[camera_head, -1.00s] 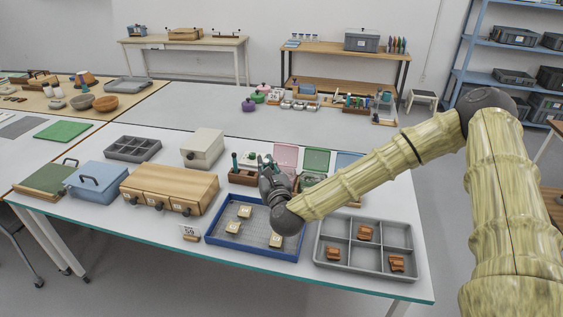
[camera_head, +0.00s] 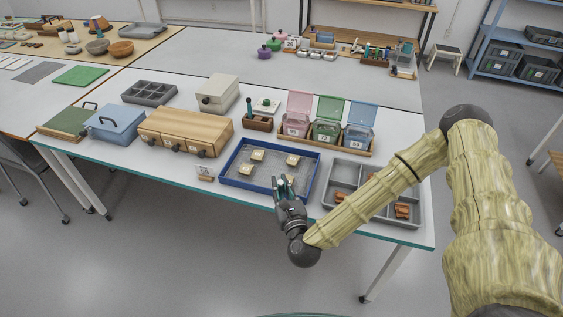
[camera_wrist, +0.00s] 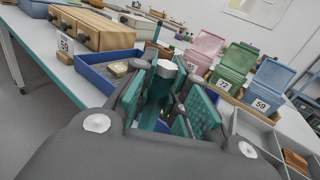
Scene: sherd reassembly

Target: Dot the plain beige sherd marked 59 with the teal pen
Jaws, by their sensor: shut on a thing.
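My gripper (camera_head: 287,184) is shut on a teal pen with a pale end, seen between the fingers in the wrist view (camera_wrist: 160,86). It hangs over the front right part of a blue-rimmed tray (camera_head: 226,178). Several plain beige sherds lie apart in the tray: one at back left (camera_head: 257,155), one at left (camera_head: 246,169), one at right (camera_head: 292,160), and one beside my fingers, partly hidden. Any marks on the sherds are too small to read. A white card reading 59 (camera_head: 205,172) stands left of the tray, also in the wrist view (camera_wrist: 65,44).
A grey divided tray (camera_head: 345,172) with reddish sherds stands right. Behind are pink (camera_head: 297,127), green (camera_head: 325,130) and blue (camera_head: 358,134) open-lidded boxes, a wooden pen holder (camera_head: 257,123) and a wooden drawer unit (camera_head: 186,130). The table's front edge is close below my gripper.

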